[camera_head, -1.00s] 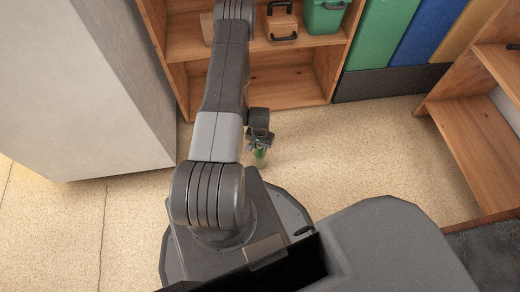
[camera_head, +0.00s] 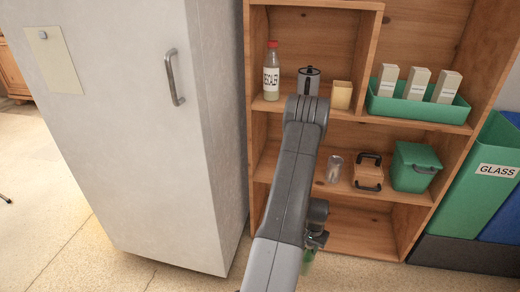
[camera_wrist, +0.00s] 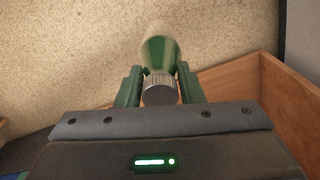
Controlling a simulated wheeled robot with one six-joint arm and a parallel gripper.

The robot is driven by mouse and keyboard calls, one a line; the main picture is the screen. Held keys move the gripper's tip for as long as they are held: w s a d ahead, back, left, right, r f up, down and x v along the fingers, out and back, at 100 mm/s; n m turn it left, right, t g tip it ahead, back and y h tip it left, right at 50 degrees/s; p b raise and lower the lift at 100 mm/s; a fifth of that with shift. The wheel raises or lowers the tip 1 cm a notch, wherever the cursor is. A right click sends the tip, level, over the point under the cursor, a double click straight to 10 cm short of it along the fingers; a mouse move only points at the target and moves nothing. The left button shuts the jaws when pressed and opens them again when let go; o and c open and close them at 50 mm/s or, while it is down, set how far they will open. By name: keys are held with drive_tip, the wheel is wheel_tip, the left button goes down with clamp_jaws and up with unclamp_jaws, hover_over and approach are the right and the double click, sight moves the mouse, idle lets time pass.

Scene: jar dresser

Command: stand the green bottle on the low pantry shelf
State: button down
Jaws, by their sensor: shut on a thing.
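The green bottle (camera_wrist: 158,50) with a grey ribbed cap (camera_wrist: 160,88) is between the fingers of my gripper (camera_wrist: 159,85) in the wrist view. The fingers are shut on it near the cap. In the head view my gripper (camera_head: 315,240) hangs in front of the wooden shelf unit, with a bit of green bottle (camera_head: 307,258) below it. Much of the bottle is hidden there. The bottom shelf (camera_head: 360,232) of the unit looks bare where it shows; my arm hides its left part.
Above are a descaler bottle (camera_head: 271,72), a dark canister (camera_head: 308,80) and a green tray (camera_head: 418,108). A white fridge (camera_head: 130,120) stands left; a glass-recycling bin (camera_head: 485,175) stands right.

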drive_tip(key=w+a+r+n, duration=0.35)
drive_tip(key=a+r, duration=0.65)
drive_tip(key=r, duration=0.4)
drive_tip(key=w+a+r+n, duration=0.3)
drive_tip(key=w+a+r, duration=0.2)
drive_tip(key=a+r, duration=0.7)
wheel_tip(320, 180, up, 15)
drive_tip(key=s+d+p, duration=0.2)
drive_tip(key=p, duration=2.3)
drive_tip(key=shift+d, duration=0.35)
drive_tip(key=shift+f, duration=0.1)
